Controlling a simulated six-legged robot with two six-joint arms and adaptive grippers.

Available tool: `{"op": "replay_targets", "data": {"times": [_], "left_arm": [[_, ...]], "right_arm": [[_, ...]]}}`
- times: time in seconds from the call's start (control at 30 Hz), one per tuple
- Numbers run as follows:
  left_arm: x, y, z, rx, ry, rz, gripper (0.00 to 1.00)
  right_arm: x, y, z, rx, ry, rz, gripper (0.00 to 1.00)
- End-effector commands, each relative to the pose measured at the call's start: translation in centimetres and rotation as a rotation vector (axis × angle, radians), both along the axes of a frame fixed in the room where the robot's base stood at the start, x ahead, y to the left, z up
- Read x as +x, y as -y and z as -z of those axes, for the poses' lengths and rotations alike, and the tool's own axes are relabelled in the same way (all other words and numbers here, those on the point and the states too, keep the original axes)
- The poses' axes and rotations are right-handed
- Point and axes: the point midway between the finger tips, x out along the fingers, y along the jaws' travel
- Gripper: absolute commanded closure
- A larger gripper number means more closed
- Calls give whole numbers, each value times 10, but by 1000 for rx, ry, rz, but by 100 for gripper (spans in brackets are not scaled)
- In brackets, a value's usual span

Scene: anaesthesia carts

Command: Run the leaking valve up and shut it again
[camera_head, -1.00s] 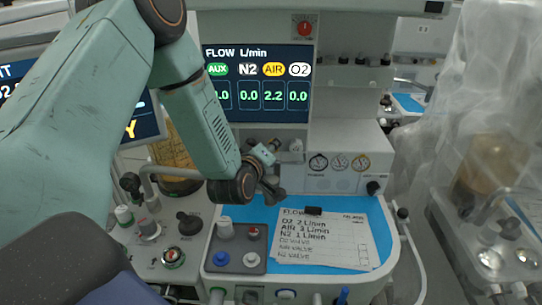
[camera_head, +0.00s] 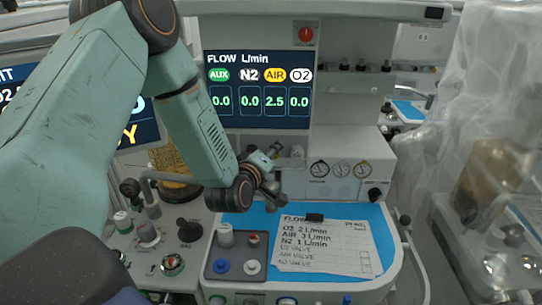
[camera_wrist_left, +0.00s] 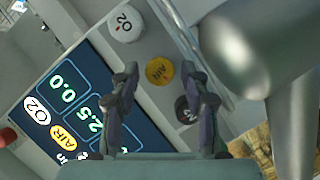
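In the left wrist view, the yellow AIR knob (camera_wrist_left: 160,70) lies beyond and between the fingers of my left gripper (camera_wrist_left: 158,108). The fingers are apart, with nothing visible held between them. The white O2 knob (camera_wrist_left: 127,23) is above left. The black N2 knob (camera_wrist_left: 185,108) is partly hidden behind the right finger. In the head view, my left gripper (camera_head: 270,184) is below the flow screen (camera_head: 257,90), and the arm hides most of the knobs. The screen reads AUX 0.0, N2 0.0, AIR 2.5, O2 0.0. My right gripper is not in view.
A written flow card (camera_head: 325,247) with a black clip lies on the blue worktop (camera_head: 384,225). A grey tray (camera_head: 236,269) with several small knobs is beside it. Gauges (camera_head: 341,169) are on the panel to the right. A plastic-draped cart stands at far right.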

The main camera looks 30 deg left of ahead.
Motion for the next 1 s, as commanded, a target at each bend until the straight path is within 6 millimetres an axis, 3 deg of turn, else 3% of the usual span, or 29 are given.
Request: {"op": "replay_targets", "data": {"times": [0.33, 0.47, 1.0], "left_arm": [[-1, 0, 0, 1, 0, 0, 48], [-10, 1, -2, -1, 0, -2, 48], [-96, 21, -21, -4, 0, -3, 48]], "right_arm": [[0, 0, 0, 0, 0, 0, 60], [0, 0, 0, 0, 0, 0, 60], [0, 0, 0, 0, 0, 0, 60]]}}
